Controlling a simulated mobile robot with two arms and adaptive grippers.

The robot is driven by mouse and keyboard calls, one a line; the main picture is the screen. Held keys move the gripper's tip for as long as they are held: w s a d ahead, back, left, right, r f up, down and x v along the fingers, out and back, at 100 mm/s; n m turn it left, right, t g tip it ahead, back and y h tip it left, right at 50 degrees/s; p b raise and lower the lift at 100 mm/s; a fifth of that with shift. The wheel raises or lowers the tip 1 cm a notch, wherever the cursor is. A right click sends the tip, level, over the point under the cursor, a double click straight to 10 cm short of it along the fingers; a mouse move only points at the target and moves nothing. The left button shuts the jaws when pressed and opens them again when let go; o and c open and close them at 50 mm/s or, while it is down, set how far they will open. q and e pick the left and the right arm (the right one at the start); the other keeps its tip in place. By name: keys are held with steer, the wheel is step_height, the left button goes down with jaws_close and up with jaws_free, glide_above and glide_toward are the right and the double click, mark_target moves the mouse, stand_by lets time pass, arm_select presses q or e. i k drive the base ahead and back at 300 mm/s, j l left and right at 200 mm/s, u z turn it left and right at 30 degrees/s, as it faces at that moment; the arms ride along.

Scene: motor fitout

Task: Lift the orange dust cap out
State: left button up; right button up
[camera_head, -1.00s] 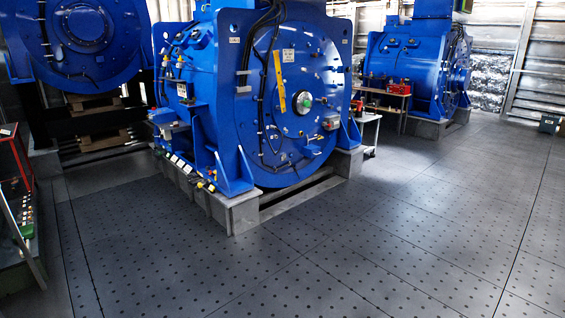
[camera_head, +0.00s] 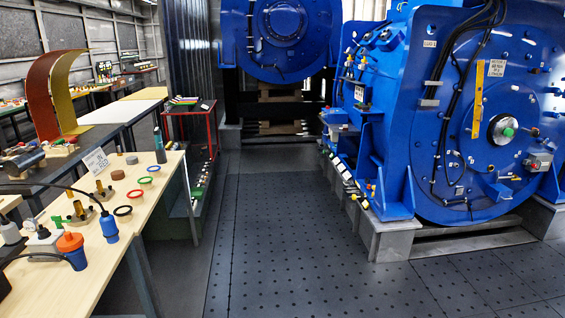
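An orange cap (camera_head: 69,242) shows on the light wooden bench (camera_head: 120,217) at the lower left of the head view. Neither of my grippers is in view.
Coloured rings (camera_head: 123,210) and small brass parts lie on the bench, with a white card (camera_head: 96,161) behind. A red-framed rack (camera_head: 190,112) stands beyond it. A large blue motor (camera_head: 480,120) fills the right. The dark floor (camera_head: 290,240) between is clear.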

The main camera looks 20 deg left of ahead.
mark_target(69, 241)
steer(key=i+u, duration=0.2)
steer(key=u, duration=0.25)
steer(key=i+u, duration=0.25)
steer(key=u, duration=0.2)
steer(key=i+u, duration=0.2)
steer(key=u, duration=0.25)
steer(key=i+l+u, duration=0.2)
steer(key=u, duration=0.2)
steer(key=i+l+u, duration=0.15)
steer(key=u, duration=0.3)
steer(key=i+l+u, duration=0.1)
steer(key=l+u, duration=0.2)
steer(key=u, duration=0.15)
